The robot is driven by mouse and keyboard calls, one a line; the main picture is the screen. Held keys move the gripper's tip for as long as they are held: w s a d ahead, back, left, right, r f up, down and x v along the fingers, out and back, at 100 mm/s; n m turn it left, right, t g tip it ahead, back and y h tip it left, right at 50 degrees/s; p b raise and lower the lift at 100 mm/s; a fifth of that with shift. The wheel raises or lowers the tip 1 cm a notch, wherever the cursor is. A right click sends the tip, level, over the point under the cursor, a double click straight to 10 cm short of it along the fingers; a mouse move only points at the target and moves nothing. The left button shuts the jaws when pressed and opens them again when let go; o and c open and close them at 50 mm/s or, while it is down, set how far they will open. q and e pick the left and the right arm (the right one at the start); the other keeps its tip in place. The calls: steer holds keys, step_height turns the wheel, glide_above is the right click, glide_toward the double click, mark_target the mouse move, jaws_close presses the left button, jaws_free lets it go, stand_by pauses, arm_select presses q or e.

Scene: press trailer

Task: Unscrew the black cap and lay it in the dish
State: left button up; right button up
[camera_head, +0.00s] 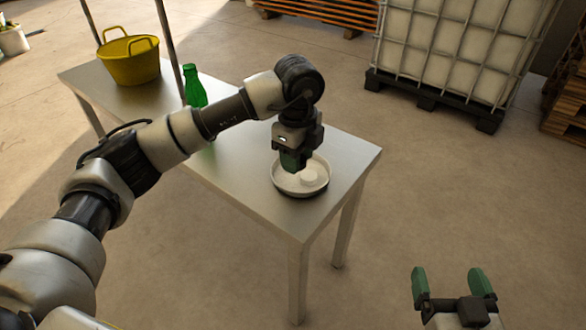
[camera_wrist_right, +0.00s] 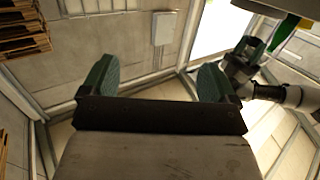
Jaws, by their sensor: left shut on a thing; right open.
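A green bottle (camera_head: 194,86) stands upright on the metal table, partly behind my left forearm; no black cap shows on its top. A round white dish (camera_head: 298,191) sits near the table's front right corner, with a pale raised round shape in its middle. My left gripper (camera_head: 292,162) points down over the back left part of the dish, shut on the black cap, which its dark fingers hide. My left gripper (camera_wrist_right: 250,50) also shows in the right wrist view. My right gripper (camera_head: 450,278) is open and empty, low at right; its fingers (camera_wrist_right: 158,78) stand wide apart.
The metal table (camera_head: 240,185) has thin posts and a yellow tub (camera_head: 130,62) at its far left end. A caged white tank (camera_head: 455,50) on a black pallet stands behind. Wooden pallets (camera_head: 568,105) are at the right edge. The floor around my right gripper is clear.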

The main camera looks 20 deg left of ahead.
arm_select(q)
steer(key=w+f, duration=0.1)
steer(key=w+a+f+b, duration=0.1)
steer(key=w, duration=0.1)
steer(key=w+a+f, duration=0.1)
steer(key=w, duration=0.1)
steer(key=shift+w+a+f, duration=0.2)
steer(key=shift+f, duration=0.1)
step_height(320, 180, down, 3)
steer(key=shift+f+b, duration=0.1)
steer(key=shift+b, duration=0.65)
steer(key=shift+f, duration=0.4)
arm_select(e)
step_height(320, 180, up, 9)
steer(key=s+t+y, duration=0.2)
steer(key=t+y, duration=0.1)
steer(key=t, duration=0.5)
steer(key=shift+s+a+t, duration=0.3)
steer(key=shift+s+a, duration=0.05)
steer(key=shift+a, duration=0.1)
steer(key=shift+f, duration=0.1)
arm_select(q)
steer(key=shift+f, duration=0.2)
steer(key=o, duration=1)
steer(key=shift+r, duration=0.1)
